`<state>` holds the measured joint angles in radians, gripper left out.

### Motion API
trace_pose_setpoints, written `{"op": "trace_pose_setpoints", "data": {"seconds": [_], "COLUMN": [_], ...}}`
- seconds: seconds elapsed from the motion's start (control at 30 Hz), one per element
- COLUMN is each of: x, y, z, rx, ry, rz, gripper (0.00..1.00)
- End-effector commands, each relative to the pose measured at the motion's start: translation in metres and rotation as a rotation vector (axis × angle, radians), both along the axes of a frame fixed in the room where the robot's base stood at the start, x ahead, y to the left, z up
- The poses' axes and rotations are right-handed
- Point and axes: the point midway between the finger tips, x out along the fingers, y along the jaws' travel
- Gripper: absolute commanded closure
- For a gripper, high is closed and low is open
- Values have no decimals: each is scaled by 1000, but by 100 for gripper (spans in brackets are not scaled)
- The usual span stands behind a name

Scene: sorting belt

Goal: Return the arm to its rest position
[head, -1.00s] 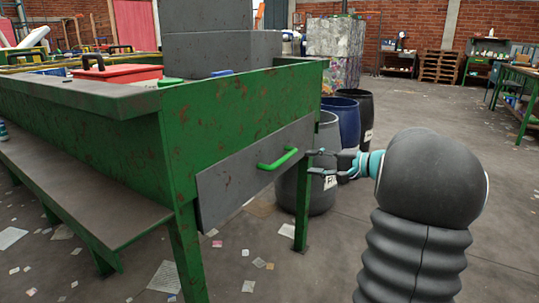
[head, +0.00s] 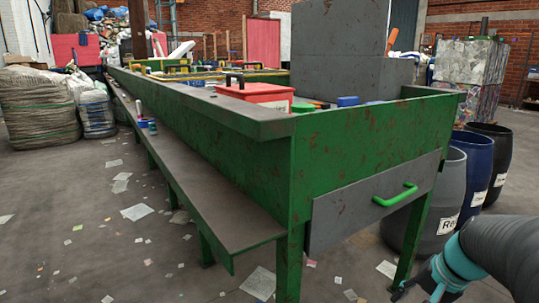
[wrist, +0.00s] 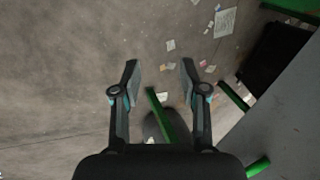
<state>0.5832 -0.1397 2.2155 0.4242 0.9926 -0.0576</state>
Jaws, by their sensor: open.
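My gripper (wrist: 159,80) is open and empty in the wrist view, with its two fingers apart above the concrete floor. In the head view my arm comes in at the lower right corner, and only part of the gripper shows at the bottom edge. The gripper is apart from the grey drawer (head: 345,215) and its green handle (head: 395,194), which lie up and to the left of it in the head view. The drawer front sits in the end of the green sorting belt (head: 340,150). The fingertips are hard to make out in the head view.
Grey (head: 450,205), blue (head: 477,165) and black (head: 502,150) barrels stand right of the belt's end. A green leg (head: 410,240) stands near my gripper. A grey side ledge (head: 200,190) runs along the belt. Paper scraps litter the floor, which is open at the left.

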Motion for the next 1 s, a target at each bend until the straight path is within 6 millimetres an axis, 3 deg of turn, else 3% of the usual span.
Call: {"op": "trace_pose_setpoints", "data": {"seconds": [0.03, 0.2, 0.5, 0.73, 1.0], "x": [-12, -48, -96, -108, -109], "y": [14, 43, 93, 128, 135], "z": [9, 24, 58, 90, 93], "rx": [-59, -244, -472, -504, -501], "ry": [1, -9, -132, -266, -278], "rz": [53, 215, 496, 611, 637], "gripper": [57, 57, 57, 57, 57]}}
